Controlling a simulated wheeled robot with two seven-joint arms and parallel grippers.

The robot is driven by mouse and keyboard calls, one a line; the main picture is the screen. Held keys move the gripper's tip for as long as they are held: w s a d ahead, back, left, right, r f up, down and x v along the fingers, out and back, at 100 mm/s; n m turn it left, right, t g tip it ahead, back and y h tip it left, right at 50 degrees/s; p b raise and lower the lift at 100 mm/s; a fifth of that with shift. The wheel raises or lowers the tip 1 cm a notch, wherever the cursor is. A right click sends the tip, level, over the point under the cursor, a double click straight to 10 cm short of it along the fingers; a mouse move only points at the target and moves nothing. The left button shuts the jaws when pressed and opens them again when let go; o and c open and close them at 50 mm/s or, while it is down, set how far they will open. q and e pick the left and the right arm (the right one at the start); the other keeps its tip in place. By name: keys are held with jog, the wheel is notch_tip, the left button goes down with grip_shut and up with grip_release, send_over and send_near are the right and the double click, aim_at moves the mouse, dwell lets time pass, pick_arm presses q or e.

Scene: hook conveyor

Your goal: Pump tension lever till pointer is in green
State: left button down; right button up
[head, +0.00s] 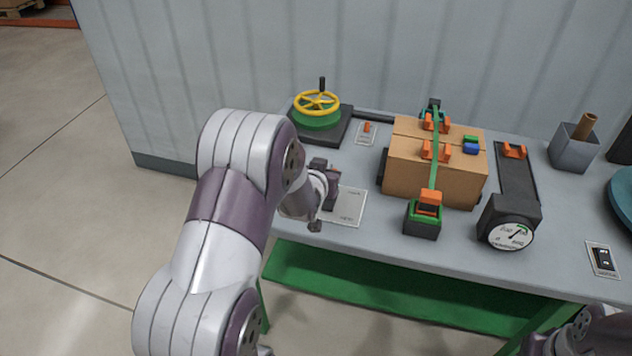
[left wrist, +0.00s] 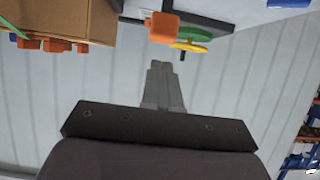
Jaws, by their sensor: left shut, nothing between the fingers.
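An orange lever (head: 429,203) sits on a black and green ratchet block (head: 422,224) at the front of a cardboard box. A green strap (head: 434,165) runs from it over the box. A round white gauge (head: 511,236) stands to the right. It has a small green zone near its top right; its dark pointer leans up and right, but I cannot tell whether it lies in the green. My left gripper (head: 325,167) is shut and empty, left of the box and apart from the lever. Its closed fingers show in the left wrist view (left wrist: 163,72). My right gripper is not visible.
The box (head: 418,175) fills the table's middle. A yellow handwheel (head: 317,102) stands behind my left gripper, with a small orange switch (head: 367,128) beside it. A grey bin (head: 574,148) stands at right. A switch plate (head: 602,259) is at front right.

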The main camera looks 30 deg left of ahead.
pick_arm(q)
jog(key=v, duration=0.4)
jog(key=shift+s+r, duration=0.3)
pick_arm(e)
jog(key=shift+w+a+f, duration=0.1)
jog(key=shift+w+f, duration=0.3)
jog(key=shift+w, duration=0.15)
pick_arm(q)
jog(key=shift+w+f, duration=0.1)
jog(key=shift+w, duration=0.05)
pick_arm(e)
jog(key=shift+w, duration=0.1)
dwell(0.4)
